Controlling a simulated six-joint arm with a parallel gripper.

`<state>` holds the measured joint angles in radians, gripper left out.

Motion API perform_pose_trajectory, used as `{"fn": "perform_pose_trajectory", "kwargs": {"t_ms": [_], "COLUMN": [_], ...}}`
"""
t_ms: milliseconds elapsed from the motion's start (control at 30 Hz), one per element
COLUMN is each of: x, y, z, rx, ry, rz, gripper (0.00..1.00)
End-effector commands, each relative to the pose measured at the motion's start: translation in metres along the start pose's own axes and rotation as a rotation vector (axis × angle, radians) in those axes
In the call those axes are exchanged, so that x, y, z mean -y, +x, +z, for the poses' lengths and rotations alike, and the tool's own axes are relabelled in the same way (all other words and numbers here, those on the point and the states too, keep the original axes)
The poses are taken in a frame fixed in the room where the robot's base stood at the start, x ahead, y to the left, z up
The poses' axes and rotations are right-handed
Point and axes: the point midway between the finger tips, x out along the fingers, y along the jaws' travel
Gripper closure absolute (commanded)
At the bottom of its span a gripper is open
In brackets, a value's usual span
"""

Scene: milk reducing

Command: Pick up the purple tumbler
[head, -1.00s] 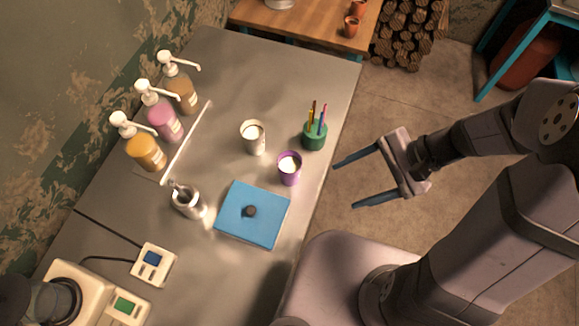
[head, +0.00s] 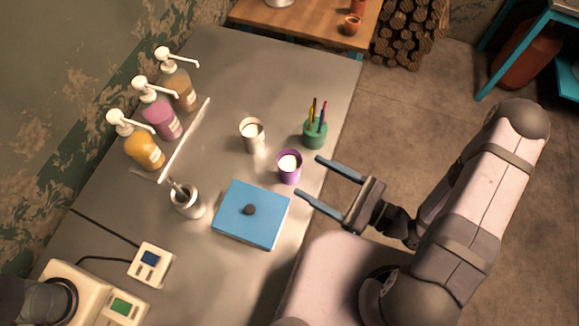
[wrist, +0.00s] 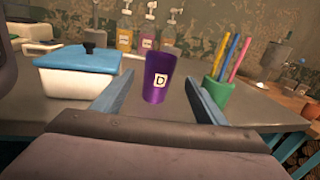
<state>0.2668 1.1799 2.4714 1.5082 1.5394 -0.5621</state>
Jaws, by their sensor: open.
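The purple tumbler (head: 289,174) stands upright near the table's right edge in the head view, with white contents showing at its top. In the wrist view the purple tumbler (wrist: 159,78) stands ahead, between the two fingers, with a label marked "D" on its side. My gripper (head: 308,176) is open and empty, its blue fingers pointing at the tumbler from the right. The fingertips are close to the tumbler but short of it. In the wrist view my gripper (wrist: 158,95) shows one finger on each side of the tumbler.
A green pen holder (head: 315,135) stands above the tumbler in the head view. A whitish cup (head: 252,138) stands to its upper left. A blue-lidded box (head: 240,230) lies below left. Pump bottles (head: 160,120) and a metal mortar (head: 187,205) stand farther left.

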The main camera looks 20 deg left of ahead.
Motion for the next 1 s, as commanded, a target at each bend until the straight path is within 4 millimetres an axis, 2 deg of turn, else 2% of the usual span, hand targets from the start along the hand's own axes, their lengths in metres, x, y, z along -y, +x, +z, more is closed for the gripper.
{"fn": "perform_pose_trajectory", "kwargs": {"t_ms": [267, 600, 1000], "x": [-0.004, -0.004, -0.004], "y": [0.001, 0.019, 0.026], "z": [-0.003, -0.003, -0.002], "rx": [-0.003, -0.003, -0.002], "ry": [0.007, 0.008, 0.008], "rz": [-0.004, 0.0, 0.0], "gripper": [0.34, 0.34, 0.34]}}
